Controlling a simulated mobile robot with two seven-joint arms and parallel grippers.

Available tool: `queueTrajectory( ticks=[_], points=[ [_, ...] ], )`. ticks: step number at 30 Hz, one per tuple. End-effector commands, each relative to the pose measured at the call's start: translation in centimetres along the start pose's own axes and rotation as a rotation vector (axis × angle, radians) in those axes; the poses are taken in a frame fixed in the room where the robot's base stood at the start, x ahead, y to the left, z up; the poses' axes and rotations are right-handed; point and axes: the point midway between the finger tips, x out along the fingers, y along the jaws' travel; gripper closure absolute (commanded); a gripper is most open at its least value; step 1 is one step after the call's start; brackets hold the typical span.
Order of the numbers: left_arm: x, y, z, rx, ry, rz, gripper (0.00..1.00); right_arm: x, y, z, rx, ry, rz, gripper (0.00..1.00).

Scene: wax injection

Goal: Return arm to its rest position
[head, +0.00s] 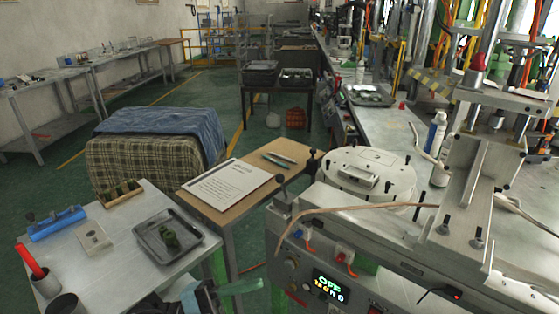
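At the bottom edge, left of the middle, a dark shape with pale green parts (212,294) shows beside the small grey table (120,250). It may be part of my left arm and gripper, but it is cut off by the frame and its fingers cannot be made out clearly. I see nothing held there. My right arm and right gripper do not show.
The grey table holds a dark tray (190,250) with green pieces, a blue tool (56,223) and cups. A wooden desk (228,212) bears a paper sheet (226,184). The wax machine (330,245) with a round white lid (366,172) stands at right. Green floor is clear at the back left.

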Motion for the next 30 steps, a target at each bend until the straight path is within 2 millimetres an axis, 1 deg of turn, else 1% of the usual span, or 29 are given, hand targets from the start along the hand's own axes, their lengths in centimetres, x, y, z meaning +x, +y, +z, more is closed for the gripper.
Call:
queueTrajectory(
  ticks=[1, 5, 8, 11, 12, 14, 15, 17, 18, 20, 21, 24, 27, 30],
  points=[
    [-0.5, 0.3, 0.4, -0.051, -0.047, -0.1, 0.51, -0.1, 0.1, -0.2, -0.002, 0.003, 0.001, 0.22],
    [-3.0, 1.0, 2.4, -0.178, -0.213, -0.339, 0.51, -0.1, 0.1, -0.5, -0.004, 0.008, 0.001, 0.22],
    [-5.9, 2.7, 4.1, -0.286, -0.374, -0.492, 0.51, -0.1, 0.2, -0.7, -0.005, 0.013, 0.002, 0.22],
    [-9.4, 5.7, 5.7, -0.409, -0.556, -0.616, 0.51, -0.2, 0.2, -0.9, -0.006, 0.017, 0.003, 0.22],
    [-10.9, 7.2, 6.1, -0.461, -0.633, -0.656, 0.51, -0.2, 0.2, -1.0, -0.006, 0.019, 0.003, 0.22],
    [-13.3, 9.9, 6.5, -0.542, -0.754, -0.706, 0.51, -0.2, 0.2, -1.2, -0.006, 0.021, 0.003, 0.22],
    [-14.9, 11.9, 6.6, -0.6, -0.835, -0.732, 0.51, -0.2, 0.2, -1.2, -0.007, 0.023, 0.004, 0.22],
    [-17.1, 15.0, 6.3, -0.687, -0.955, -0.761, 0.51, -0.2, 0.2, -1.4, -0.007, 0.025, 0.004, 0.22],
    [-18.6, 17.2, 5.9, -0.745, -1.032, -0.773, 0.51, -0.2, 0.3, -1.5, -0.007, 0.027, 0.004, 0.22],
    [-20.5, 20.3, 5.1, -0.829, -1.137, -0.781, 0.51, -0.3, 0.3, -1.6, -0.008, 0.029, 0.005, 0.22],
    [-21.6, 22.3, 4.4, -0.88, -1.199, -0.781, 0.51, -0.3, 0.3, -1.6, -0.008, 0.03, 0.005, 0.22],
    [-23.6, 26.4, 2.5, -0.992, -1.326, -0.772, 0.51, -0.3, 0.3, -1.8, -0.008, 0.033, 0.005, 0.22],
    [-24.8, 29.1, 0.8, -1.071, -1.407, -0.758, 0.51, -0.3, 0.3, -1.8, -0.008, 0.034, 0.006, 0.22],
    [-25.5, 30.6, -0.1, -1.116, -1.45, -0.747, 0.51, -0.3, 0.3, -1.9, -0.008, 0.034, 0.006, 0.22]
  ],
)
